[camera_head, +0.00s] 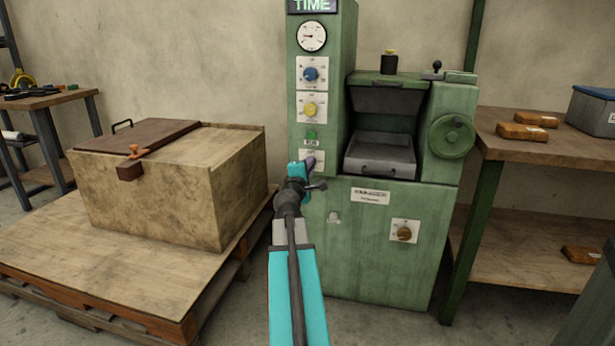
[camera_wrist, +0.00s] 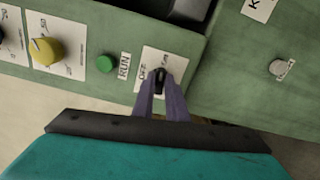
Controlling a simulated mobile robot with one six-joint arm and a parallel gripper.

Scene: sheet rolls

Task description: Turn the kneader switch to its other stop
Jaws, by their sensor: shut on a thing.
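The kneader switch (camera_wrist: 160,75) is a small black lever on a white plate (camera_wrist: 151,62) with printed labels at its sides, seen in the wrist view. My gripper (camera_wrist: 161,90) has its two purple fingers at the switch, one on each side, and is shut on it. In the head view my gripper (camera_head: 311,163) reaches the lower part of the green machine's left column, at the white plate (camera_head: 305,155). The switch itself is hidden there behind the fingers. Which stop the lever stands at is hard to tell.
A green button (camera_head: 311,135) marked RUN, a yellow knob (camera_head: 310,109) and a blue knob (camera_head: 311,74) sit above the plate. An orange-brown knob (camera_head: 404,233) is lower right. A wooden box (camera_head: 160,190) on a pallet stands left of my arm.

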